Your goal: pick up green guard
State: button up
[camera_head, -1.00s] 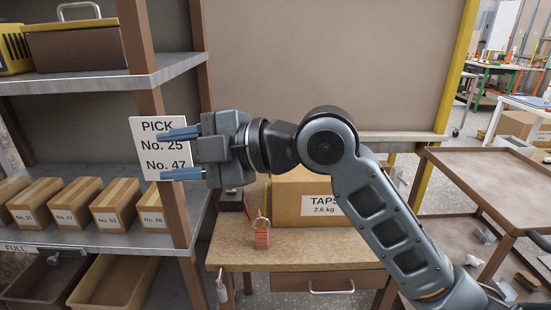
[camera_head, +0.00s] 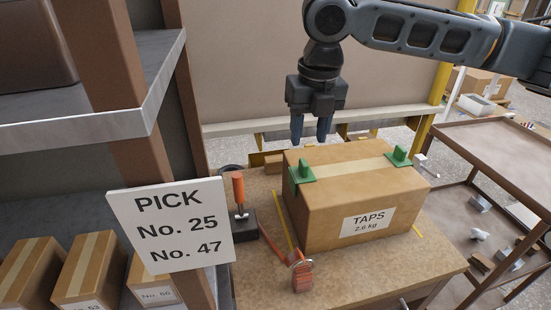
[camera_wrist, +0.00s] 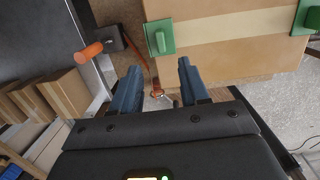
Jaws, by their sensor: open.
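Two green guards sit on the top edges of the TAPS box. One green guard (camera_head: 302,173) is on the near left edge, and another green guard (camera_head: 398,157) is at the right end. In the wrist view the left guard (camera_wrist: 159,37) shows beyond my fingertips, and the other guard (camera_wrist: 306,16) is at the upper right. My gripper (camera_head: 311,138) points down above and behind the left part of the box, open and empty. Its two blue fingers (camera_wrist: 155,75) are apart in the wrist view and do not touch a guard.
The TAPS box (camera_head: 338,203) stands on a wooden table (camera_head: 375,270). A shelf post with a PICK sign (camera_head: 172,222) is close at left. A brown cart (camera_head: 490,150) stands at right.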

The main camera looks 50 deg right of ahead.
aim_at(304, 162)
jog(key=shift+w+d+f, duration=0.1)
jog(key=shift+w+d, duration=0.05)
jog(key=shift+d, duration=0.1)
jog(key=shift+w+f, duration=0.1)
jog(key=shift+f, duration=0.2)
jog(key=shift+w+d+f+p, duration=0.1)
jog(key=shift+w+f+p, duration=0.1)
jog(key=shift+f, duration=0.95)
jog(key=shift+w+d+f+p, duration=0.1)
jog(key=shift+f+p, duration=0.05)
jog(key=shift+f, duration=0.95)
jog(key=shift+w+d+f+p, duration=0.1)
jog(key=shift+f+p, duration=0.1)
jog(key=shift+f, duration=0.95)
grip_shut()
